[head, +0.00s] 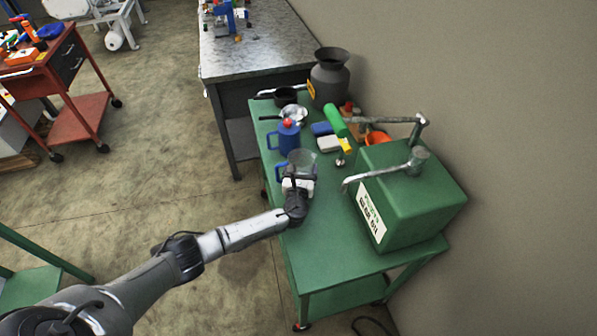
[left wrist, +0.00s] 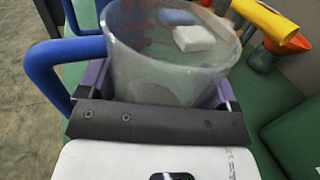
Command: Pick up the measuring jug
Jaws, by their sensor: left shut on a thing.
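The measuring jug (head: 302,160) is a clear, see-through cup with a blue handle, at the left side of the green table (head: 335,258). In the left wrist view the jug (left wrist: 165,75) fills the space between the two purple fingers, its blue handle (left wrist: 62,72) on the left. My left gripper (head: 298,180) is shut around the jug's body, which looks upright. I cannot tell whether the jug's base touches the table. My right gripper is not in view.
A green box with a metal crank (head: 412,195) stands to the right. A grey urn (head: 329,77), a metal pan (head: 294,114) and an orange funnel (head: 377,138) are farther back. The table's front is clear.

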